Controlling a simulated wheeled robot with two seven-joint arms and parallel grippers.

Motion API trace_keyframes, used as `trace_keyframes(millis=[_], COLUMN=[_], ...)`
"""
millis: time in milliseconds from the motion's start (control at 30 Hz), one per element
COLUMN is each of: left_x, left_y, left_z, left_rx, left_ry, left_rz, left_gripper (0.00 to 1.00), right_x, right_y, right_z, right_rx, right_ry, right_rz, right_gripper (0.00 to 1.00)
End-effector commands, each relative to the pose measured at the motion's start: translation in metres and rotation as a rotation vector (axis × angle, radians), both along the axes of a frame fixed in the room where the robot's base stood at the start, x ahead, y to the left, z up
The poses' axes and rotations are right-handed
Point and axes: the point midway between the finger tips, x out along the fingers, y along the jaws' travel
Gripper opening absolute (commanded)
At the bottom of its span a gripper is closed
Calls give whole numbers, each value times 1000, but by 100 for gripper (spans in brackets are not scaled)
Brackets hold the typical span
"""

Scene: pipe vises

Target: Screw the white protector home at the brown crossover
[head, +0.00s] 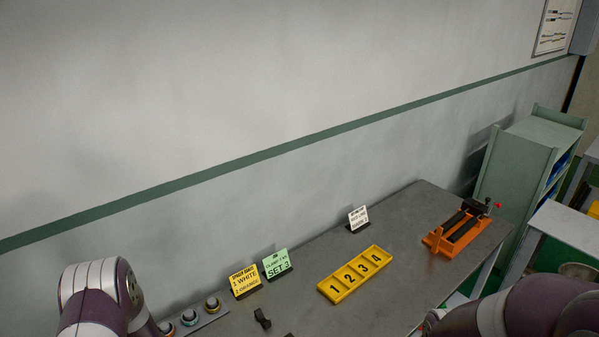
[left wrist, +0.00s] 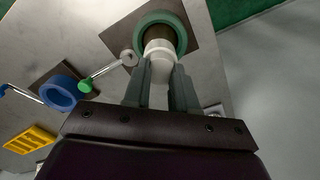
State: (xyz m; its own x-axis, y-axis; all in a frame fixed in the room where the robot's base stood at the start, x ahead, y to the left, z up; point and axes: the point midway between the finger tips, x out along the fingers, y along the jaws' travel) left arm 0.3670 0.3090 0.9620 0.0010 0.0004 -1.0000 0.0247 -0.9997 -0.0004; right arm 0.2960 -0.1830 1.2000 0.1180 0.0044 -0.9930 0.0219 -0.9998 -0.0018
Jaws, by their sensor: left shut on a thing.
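In the left wrist view my left gripper (left wrist: 160,85) is shut on the white protector (left wrist: 159,52), a pale cylinder between its two grey fingers. The protector's far end meets or overlaps the brown crossover (left wrist: 157,32), which sits inside a green ring vise (left wrist: 180,27). The two look roughly in line; how deep the thread is engaged cannot be told. In the head view my left arm comes in at the bottom left, and its gripper is out of frame. My right arm shows at the bottom right, with no gripper fingers visible.
A blue ring vise (left wrist: 58,93) and a green-knobbed handle (left wrist: 86,86) lie left of the gripper. On the bench are a yellow numbered tray (head: 333,292), an orange holder (head: 440,244), a yellow sign (head: 244,281), a green sign (head: 277,264) and a white sign (head: 358,218).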

Motion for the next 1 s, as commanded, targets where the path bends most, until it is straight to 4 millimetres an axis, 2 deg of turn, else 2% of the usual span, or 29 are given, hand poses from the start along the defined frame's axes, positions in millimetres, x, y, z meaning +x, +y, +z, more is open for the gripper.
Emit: trace_keyframes(millis=[67, 100, 133, 167, 567, 800, 900, 1000], left_x=[-2, -2, -2, -2, -2, -2, -3, -3], left_y=[-1, -1, -1, -1, -1, -1, -1, -1], left_z=[-1, -1, -1, -1, -1, -1, -2, -2], left_rx=[-2, -2, -2, -2, -3, -3, -4, -4], left_ry=[5, 5, 5, 5, 5, 5, 5, 5], left_rz=[-205, -190, -187, -186, -218, -732, -861, -888], left_gripper=[0, 13, 3, 0, 0, 0, 0, 0], right_x=[0, 0, 0, 0, 0, 0, 0, 0], right_y=[0, 0, 0, 0, 0, 0, 0, 0], right_z=[1, 0, 0, 0, 0, 3, 3, 3], right_rx=[0, 0, 0, 0, 0, 0, 0, 0], right_ry=[0, 0, 0, 0, 0, 0, 0, 0], right_rz=[0, 0, 0, 0, 0, 0, 0, 0], right_gripper=[55, 55, 55, 55, 55, 55, 55, 55])
